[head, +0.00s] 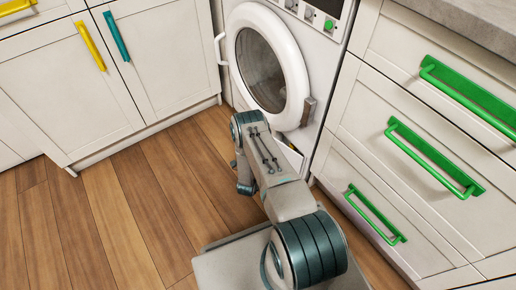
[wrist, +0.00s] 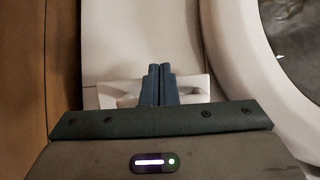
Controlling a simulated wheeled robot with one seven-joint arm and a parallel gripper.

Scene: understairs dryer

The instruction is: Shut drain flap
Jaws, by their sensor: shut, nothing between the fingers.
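The dryer's white front shows in the head view (head: 228,95), with the round door above my forearm. A pale flap-like panel (wrist: 192,88) lies low on the dryer front in the wrist view. A small white piece edged in dark (head: 292,155), perhaps the same flap, shows just right of my arm in the head view. My gripper (wrist: 160,68) is shut and empty, its fingers in front of the panel's middle. Whether they touch it, and how far the flap stands open, I cannot tell. My arm hides the gripper in the head view.
The round dryer door (head: 268,62) is close beside my arm and edges the right of the wrist view. Drawers with green handles (head: 435,160) stand at right. Cabinets with a yellow handle (head: 90,45) and teal handle (head: 117,37) stand at left. The wooden floor (head: 120,215) is clear.

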